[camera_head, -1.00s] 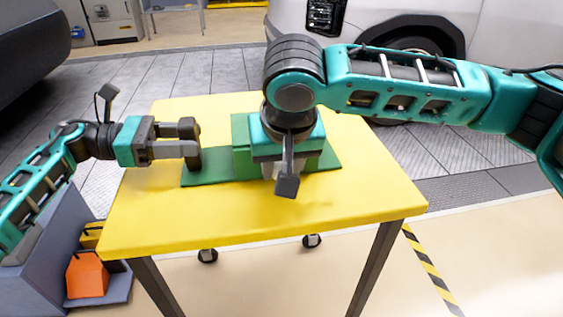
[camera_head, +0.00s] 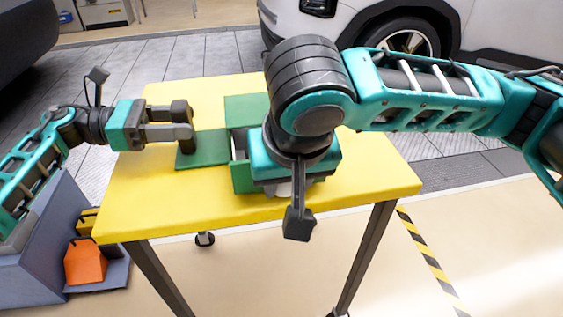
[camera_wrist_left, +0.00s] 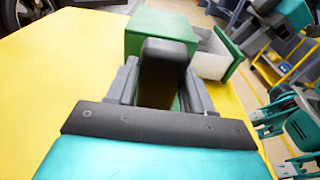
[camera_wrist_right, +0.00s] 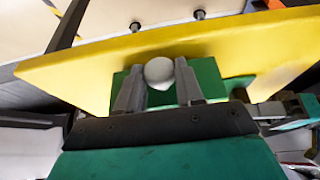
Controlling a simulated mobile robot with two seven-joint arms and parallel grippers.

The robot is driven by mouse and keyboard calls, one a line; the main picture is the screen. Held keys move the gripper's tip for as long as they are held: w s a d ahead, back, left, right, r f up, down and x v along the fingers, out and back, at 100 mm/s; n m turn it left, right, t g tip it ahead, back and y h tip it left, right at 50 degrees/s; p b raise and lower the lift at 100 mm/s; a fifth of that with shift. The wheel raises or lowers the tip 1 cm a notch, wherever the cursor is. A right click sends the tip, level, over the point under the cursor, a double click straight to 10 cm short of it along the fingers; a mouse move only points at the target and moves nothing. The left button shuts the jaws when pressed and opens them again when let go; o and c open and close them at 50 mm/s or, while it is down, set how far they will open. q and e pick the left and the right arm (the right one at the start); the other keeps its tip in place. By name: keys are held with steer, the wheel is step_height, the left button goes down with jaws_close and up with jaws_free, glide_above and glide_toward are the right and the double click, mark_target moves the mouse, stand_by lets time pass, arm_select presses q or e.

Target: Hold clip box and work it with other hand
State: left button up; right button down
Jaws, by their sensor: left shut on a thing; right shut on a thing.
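The green clip box (camera_head: 245,108) stands on the table, partly hidden behind my right arm. A green base plate (camera_head: 207,152) sticks out to its left and carries a dark upright post (camera_wrist_left: 165,72). My left gripper (camera_head: 178,122) is shut on this post. A drawer with a pale inside (camera_wrist_left: 210,62) stands out of the box, its green front (camera_head: 242,180) facing the table's near edge. My right gripper (camera_wrist_right: 160,88) is shut on a round white knob (camera_wrist_right: 158,70) on the drawer front. In the head view my right arm hides its fingertips.
The yellow table (camera_head: 150,195) is clear around the box. An orange container (camera_head: 85,263) sits on a grey-blue stand at lower left. A white vehicle (camera_head: 480,35) is behind the table. A striped floor line (camera_head: 425,252) runs at right.

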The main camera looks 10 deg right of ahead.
steer(key=c, duration=0.7)
jaws_free()
steer(key=v, duration=1.2)
arm_select(q)
steer(key=o, duration=1)
